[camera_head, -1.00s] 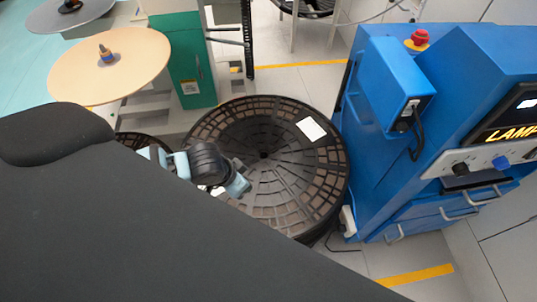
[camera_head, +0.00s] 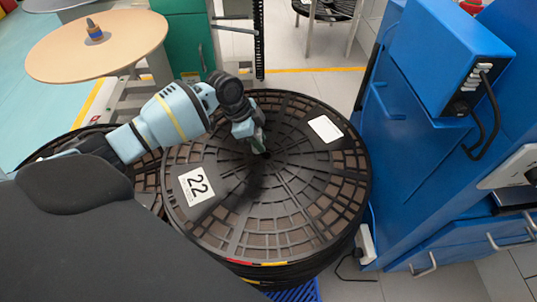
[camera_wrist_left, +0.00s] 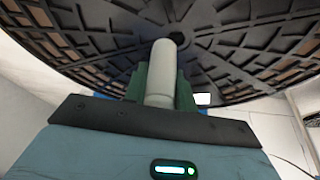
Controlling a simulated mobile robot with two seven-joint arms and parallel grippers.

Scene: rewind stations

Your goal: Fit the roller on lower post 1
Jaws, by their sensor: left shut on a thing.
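My left gripper (camera_head: 259,146) reaches in from the left, low over the middle of a large black slatted reel (camera_head: 305,205) with a "22" label. In the left wrist view its green fingers (camera_wrist_left: 161,88) are shut on a pale cream roller (camera_wrist_left: 162,72), a short cylinder pointing away from the wrist. The roller's far end shows in front of the reel's hub; I cannot tell whether they touch. In the head view I cannot make out the roller at the fingertips. I cannot identify lower post 1 in either view. My right gripper is not in view.
A blue machine (camera_head: 440,60) with a cable stands close on the right. A second black reel (camera_head: 148,180) lies at the left, partly behind my arm. A tan disc (camera_head: 60,50) with a small post and a green cabinet (camera_head: 180,50) stand at the back left.

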